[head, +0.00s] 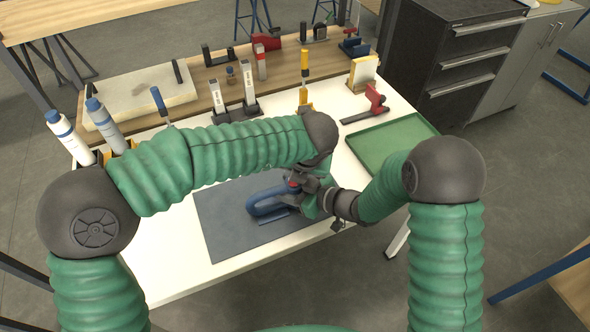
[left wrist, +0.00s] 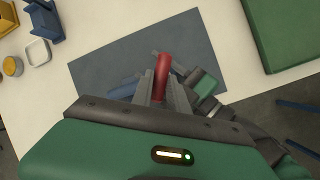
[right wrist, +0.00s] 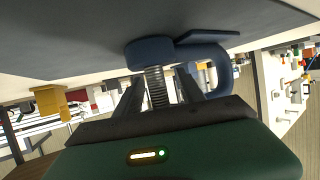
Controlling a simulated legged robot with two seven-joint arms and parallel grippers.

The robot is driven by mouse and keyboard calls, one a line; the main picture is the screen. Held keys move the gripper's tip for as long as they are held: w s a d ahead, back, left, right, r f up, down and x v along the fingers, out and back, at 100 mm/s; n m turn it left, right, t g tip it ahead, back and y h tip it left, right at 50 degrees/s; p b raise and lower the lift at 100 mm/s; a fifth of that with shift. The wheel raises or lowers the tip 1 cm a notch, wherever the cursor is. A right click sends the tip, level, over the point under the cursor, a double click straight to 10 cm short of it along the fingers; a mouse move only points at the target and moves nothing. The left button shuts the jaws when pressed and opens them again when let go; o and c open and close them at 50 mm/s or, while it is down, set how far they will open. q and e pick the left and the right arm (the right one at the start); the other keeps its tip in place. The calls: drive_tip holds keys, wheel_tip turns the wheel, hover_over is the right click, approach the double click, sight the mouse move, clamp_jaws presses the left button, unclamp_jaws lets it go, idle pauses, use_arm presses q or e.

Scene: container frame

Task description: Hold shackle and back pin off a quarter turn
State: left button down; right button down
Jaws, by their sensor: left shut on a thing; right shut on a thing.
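The blue shackle (head: 262,203) lies over the grey mat (head: 222,222), its bow toward the left in the head view. In the left wrist view it is partly hidden behind my left gripper (left wrist: 162,92), which is shut on the red pin head (left wrist: 162,68). A bit of red also shows among the grippers in the head view. My right gripper (right wrist: 158,92) reaches in from the right and is shut on the shackle, whose bow (right wrist: 222,68) shows at its right. The threaded pin shank (right wrist: 156,88) shows between its fingers; the finger contact is partly hidden.
A green tray (head: 392,146) lies at the table's right. The mat's front left is clear.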

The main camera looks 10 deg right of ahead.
use_arm(q)
drive_tip(key=shift+w+a+f, duration=0.1)
idle(0.3)
drive_tip(key=c, duration=1.3)
unclamp_jaws()
drive_tip(key=shift+s+d, duration=0.2)
